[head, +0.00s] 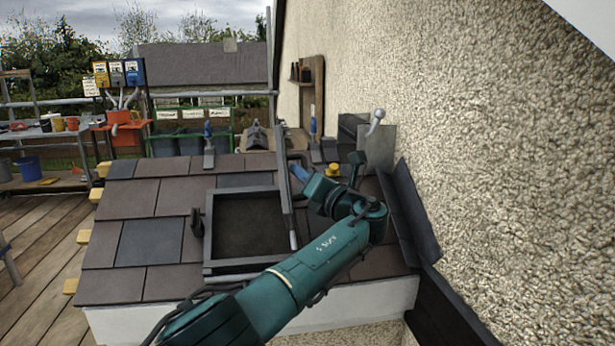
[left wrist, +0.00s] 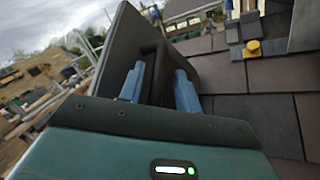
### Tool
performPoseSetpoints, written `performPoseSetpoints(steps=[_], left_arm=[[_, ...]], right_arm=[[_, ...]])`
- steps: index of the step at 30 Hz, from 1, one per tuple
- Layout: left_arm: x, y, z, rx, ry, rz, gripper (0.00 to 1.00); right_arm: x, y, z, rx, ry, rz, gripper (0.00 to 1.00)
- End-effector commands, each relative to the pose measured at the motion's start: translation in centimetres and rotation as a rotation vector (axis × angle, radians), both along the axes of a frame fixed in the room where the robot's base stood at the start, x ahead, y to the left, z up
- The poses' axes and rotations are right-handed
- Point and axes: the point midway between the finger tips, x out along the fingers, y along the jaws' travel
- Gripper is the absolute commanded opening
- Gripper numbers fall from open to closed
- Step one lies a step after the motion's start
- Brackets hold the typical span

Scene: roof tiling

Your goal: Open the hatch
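The roof hatch is a dark square frame (head: 209,240) set in the tiles, with its opening showing. Its dark lid (head: 287,210) stands steeply up along the frame's right side, seen nearly edge-on. In the left wrist view the lid (left wrist: 205,72) is a grey panel with a dark handle (left wrist: 153,50). My left gripper (head: 299,173) is at the lid's right side. Its two blue fingers (left wrist: 160,88) are apart, one on each side of the handle; whether they press on it is unclear. My right gripper is not in view.
A rough wall (head: 480,150) rises close on the right. A dark latch-like piece (head: 197,222) is at the frame's left. Tiles (head: 150,240) left of the hatch are clear.

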Motion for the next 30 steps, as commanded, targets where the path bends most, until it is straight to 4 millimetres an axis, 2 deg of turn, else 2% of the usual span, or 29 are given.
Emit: performPoseSetpoints(steps=[8, 14, 17, 24, 30], left_arm=[[-0.1, -0.2, 0.0, 0.001, -0.001, -0.002, 0.34], [-1.3, -1.0, -0.1, 0.001, 0.000, -0.004, 0.34], [-2.5, -1.6, -0.3, -0.001, 0.001, -0.005, 0.34], [-7.3, -4.6, -0.9, -0.003, 0.001, -0.006, 0.34], [-10.0, -6.3, -1.3, 0.000, -0.001, -0.003, 0.34]], right_arm=[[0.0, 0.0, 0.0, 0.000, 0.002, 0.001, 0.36], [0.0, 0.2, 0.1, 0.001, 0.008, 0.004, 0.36], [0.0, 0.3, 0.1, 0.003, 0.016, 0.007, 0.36], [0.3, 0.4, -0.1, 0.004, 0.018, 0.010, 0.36], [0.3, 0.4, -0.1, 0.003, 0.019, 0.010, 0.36]])
